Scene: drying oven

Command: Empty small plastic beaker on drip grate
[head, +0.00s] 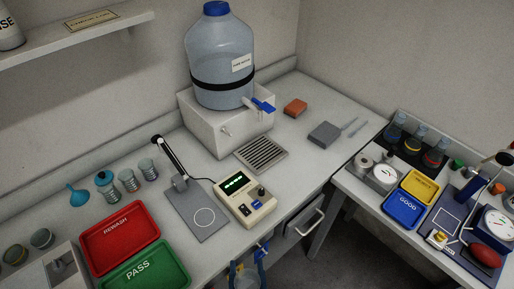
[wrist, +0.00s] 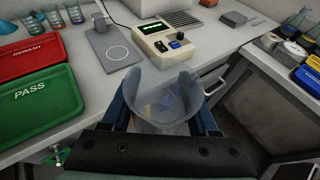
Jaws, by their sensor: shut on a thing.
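The small clear plastic beaker (wrist: 165,98) is held upright between the blue fingers of my gripper (wrist: 166,115) in the wrist view, with its wide mouth facing up. I cannot tell whether there is liquid in it. In the head view, my gripper (head: 248,267) and the beaker (head: 246,280) are at the bottom edge, in front of the bench's front edge and partly cut off. The slotted drip grate (head: 261,154) lies flat on the bench below the big bottle's tap, well beyond the gripper. It also shows at the top of the wrist view (wrist: 182,18).
A meter box (head: 246,203) with a lit display stands between gripper and grate. A grey stirrer plate (head: 197,212), red tray (head: 120,237) and green tray (head: 145,268) lie to its left. The large water bottle (head: 222,65) stands behind the grate.

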